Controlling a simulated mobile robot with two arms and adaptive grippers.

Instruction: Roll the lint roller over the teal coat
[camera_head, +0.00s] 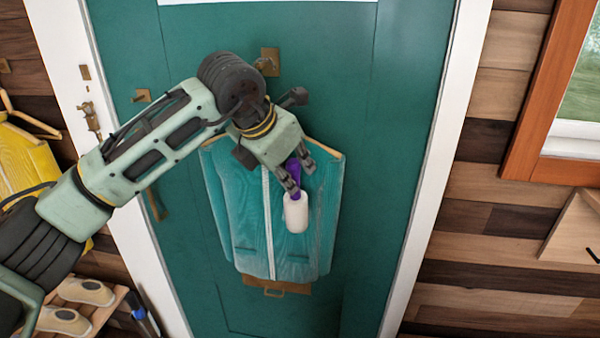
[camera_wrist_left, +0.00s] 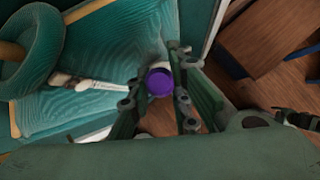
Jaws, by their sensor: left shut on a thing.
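The teal coat (camera_head: 242,225) hangs on a hanger against the green door, with a pale zip line down its middle. It also shows in the left wrist view (camera_wrist_left: 95,65). My left gripper (camera_head: 298,178) is shut on the purple handle of the lint roller (camera_head: 296,213). The roller's white head points down in front of the coat's right half; I cannot tell whether it touches the cloth. In the left wrist view the purple handle end (camera_wrist_left: 160,82) shows between the fingers. My arm and gripper hide the coat's upper part. My right gripper is not in view.
The green door (camera_head: 400,90) has a brass hook (camera_head: 269,62) above the coat and a brass mail slot (camera_head: 275,285) below it. A yellow garment (camera_head: 28,165) hangs at the left. Pale shoes (camera_head: 85,291) sit on a rack at the lower left. A window (camera_head: 580,85) is at the right.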

